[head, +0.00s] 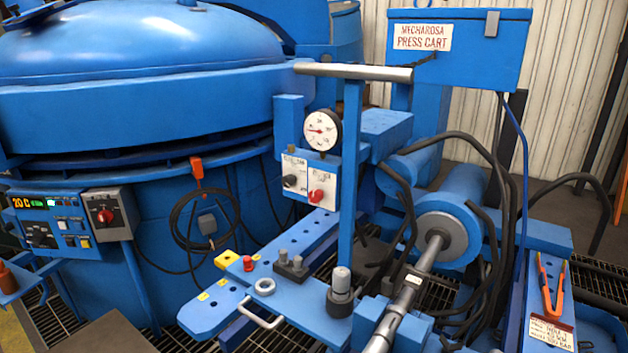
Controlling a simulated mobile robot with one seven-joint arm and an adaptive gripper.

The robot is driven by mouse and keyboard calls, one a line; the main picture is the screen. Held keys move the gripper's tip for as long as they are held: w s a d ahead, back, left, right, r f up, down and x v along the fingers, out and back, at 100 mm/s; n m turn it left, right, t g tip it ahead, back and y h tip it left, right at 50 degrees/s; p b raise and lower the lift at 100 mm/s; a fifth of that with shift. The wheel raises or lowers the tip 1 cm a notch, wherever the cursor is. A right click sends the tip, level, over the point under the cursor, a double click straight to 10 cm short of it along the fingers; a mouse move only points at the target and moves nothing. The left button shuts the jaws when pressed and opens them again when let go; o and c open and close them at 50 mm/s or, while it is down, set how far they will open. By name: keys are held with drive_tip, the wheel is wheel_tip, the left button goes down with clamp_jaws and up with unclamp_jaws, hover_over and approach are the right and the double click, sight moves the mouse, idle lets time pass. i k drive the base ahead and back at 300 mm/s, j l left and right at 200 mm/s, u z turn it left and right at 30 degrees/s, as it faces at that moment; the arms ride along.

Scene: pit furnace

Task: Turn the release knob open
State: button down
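A white panel (306,172) on the blue press cart carries two small knobs under labels too small to read surely. The left knob (290,181) is dark and the right knob (315,195) is red. I cannot tell from the labels which one is the release knob. A round pressure gauge (321,131) with a red needle sits just above the panel. A dark knob-like fitting with a silver top (341,287) stands upright on the cart's front deck. My gripper is not in view, and nothing touches either panel knob.
A blue post with a grey crossbar (352,72) rises just right of the panel. A grey cylinder rod (408,292) and black hoses (500,210) crowd the right. A furnace control box (106,212) with a red switch stands left. Orange-handled pliers (551,287) lie right.

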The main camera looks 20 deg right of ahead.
sight(315, 195)
drive_tip(key=i+j, duration=0.45)
drive_tip(key=i+j+z, duration=0.15)
drive_tip(key=i+j, duration=0.3)
drive_tip(key=j, duration=0.2)
